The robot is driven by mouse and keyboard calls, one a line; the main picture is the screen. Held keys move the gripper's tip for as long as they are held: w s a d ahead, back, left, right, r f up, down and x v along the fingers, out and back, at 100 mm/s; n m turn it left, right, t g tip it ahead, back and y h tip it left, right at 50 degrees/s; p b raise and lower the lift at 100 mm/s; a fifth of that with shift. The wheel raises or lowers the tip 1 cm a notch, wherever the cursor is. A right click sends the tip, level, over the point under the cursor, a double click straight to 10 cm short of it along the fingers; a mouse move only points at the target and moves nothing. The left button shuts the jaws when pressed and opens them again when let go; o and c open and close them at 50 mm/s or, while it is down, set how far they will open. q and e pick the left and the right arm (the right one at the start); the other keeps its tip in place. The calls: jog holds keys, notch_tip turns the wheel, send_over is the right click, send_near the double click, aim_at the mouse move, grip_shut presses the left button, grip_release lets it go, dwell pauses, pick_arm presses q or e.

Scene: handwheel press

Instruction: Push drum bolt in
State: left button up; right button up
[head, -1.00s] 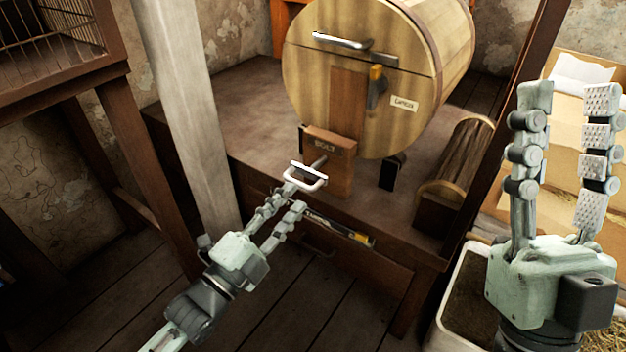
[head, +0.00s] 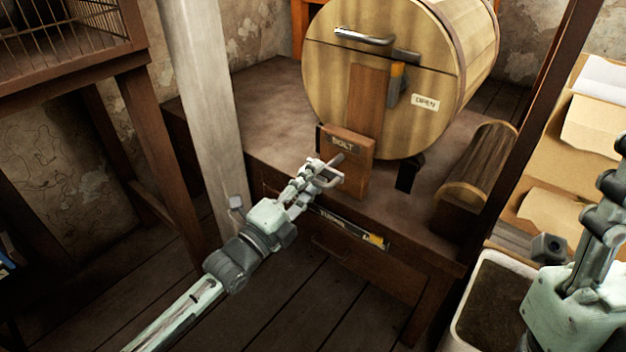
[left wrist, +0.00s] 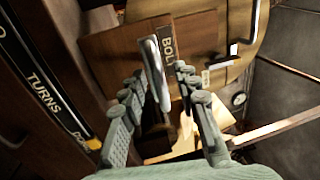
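The drum bolt, with a pale U-shaped handle (head: 330,180), sticks out of a wooden block marked BOLT (head: 346,152) below the round drum door (head: 385,80). My left gripper (head: 314,174) is at the handle. In the left wrist view the handle (left wrist: 155,70) stands between my two left fingers (left wrist: 160,80), which are apart with a gap visible; any contact is unclear. A tag on the drum (head: 425,102) seems to read OPEN. My right gripper is at the right edge, its fingers cut off by the frame.
A wooden table (head: 270,120) carries the drum and a half-round log-like piece (head: 482,165). A TURNS label strip (left wrist: 45,95) runs along its front. A pale post (head: 205,110) stands left of it. A white bin (head: 480,300) and cardboard boxes (head: 560,150) are at right.

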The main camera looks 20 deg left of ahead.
aim_at(323, 171)
pick_arm(q)
grip_shut()
dwell(0.3)
jog(key=x, duration=0.4)
jog(key=shift+f, duration=0.35)
jog(key=shift+w, duration=0.1)
jog(key=shift+r, duration=0.1)
grip_release()
jog(key=shift+w+d, duration=0.1)
jog(key=shift+d, duration=0.05)
